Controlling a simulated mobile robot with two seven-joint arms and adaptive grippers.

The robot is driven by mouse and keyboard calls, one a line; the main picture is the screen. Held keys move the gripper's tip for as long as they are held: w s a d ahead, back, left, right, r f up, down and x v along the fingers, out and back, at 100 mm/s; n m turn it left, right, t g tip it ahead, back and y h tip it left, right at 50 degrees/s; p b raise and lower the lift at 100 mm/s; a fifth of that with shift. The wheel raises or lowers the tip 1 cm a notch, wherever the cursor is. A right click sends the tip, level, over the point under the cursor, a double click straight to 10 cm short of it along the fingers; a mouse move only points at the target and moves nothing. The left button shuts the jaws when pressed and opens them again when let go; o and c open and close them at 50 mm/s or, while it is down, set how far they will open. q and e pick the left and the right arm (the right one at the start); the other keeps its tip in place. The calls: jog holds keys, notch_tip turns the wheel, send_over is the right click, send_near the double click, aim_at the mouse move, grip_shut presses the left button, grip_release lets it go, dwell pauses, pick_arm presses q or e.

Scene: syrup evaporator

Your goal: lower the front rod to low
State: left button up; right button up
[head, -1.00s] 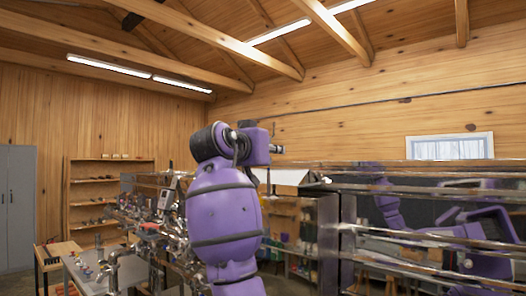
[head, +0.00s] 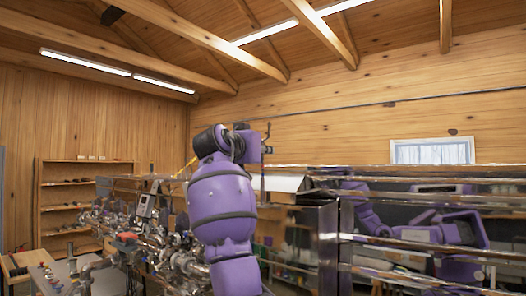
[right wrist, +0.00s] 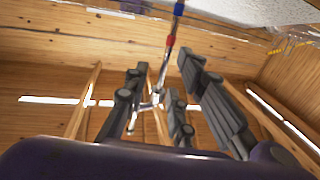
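In the right wrist view, my right gripper (right wrist: 163,72) has its dark fingers spread apart, with nothing clamped between them. A thin metal rod (right wrist: 165,68) with a blue band and a red band runs down from the top edge into the gap between the fingers. Its lower end, with a pale cross-piece, shows between the fingers; I cannot tell its depth from them, or whether it is the front rod. In the head view, one purple arm of mine rises at the centre and hides part of the evaporator. My left gripper cannot be made out.
Metal pipes and valves (head: 150,235) crowd the space left of the arm. A shiny metal evaporator wall (head: 328,245) with reflective rails stands to the right. A wooden shelf (head: 42,205) and a small table (head: 18,262) are at the left.

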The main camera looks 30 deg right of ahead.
jog(key=shift+w+d, duration=0.1)
jog(key=shift+d, duration=0.05)
grip_shut()
pick_arm(q)
jog(key=shift+w+d+r, duration=0.15)
jog(key=shift+w, duration=0.1)
